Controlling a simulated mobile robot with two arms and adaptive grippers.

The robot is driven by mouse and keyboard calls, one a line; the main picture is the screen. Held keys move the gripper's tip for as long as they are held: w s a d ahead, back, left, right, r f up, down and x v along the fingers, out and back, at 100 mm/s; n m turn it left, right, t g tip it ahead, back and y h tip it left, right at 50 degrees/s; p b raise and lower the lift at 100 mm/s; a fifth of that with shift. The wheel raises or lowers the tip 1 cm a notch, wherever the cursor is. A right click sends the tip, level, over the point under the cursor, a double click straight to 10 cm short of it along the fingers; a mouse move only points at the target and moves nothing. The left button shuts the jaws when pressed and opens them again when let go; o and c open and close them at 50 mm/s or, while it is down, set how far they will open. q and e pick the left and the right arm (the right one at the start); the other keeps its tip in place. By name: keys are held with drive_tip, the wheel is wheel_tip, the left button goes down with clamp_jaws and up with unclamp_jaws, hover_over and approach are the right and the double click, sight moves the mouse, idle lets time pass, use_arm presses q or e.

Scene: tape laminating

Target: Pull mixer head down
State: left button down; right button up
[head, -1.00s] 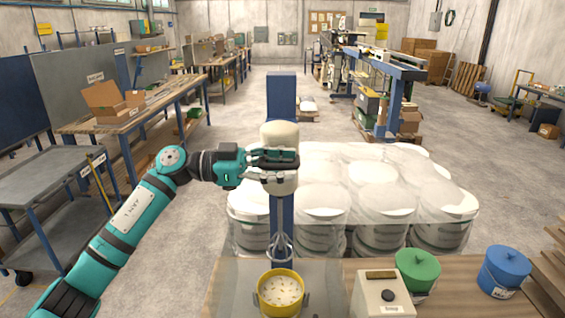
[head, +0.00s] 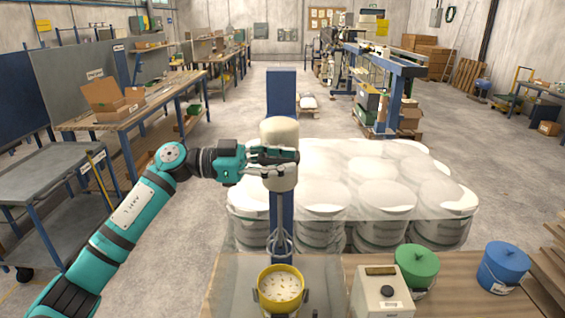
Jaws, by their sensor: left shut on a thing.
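The mixer head (head: 279,131) is a cream-coloured block in front of a blue column (head: 281,90). My left gripper (head: 285,156) comes in from the left and is shut on the mixer head, its dark fingers lying across the front. A wire whisk (head: 279,243) hangs below the head. Its lower end is just above or at the rim of a yellow bowl (head: 280,304) with pale bits in it. My right gripper is not in view.
A beige control box (head: 382,292), a green lidded pot (head: 416,266) and a blue lidded pot (head: 503,268) stand right of the bowl on the wooden bench. Wrapped white buckets (head: 385,195) stand behind the bench.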

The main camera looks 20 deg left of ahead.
use_arm(q)
wheel_tip(320, 180, down, 25)
drive_tip(key=b, duration=0.7)
drive_tip(key=shift+r, duration=0.2)
drive_tip(key=c, duration=1.7)
unclamp_jaws()
drive_tip(key=o, duration=0.4)
drive_tip(key=shift+s, duration=0.2)
drive_tip(key=shift+w, duration=0.15)
drive_tip(key=shift+w+a, duration=0.1)
drive_tip(key=shift+w, duration=0.05)
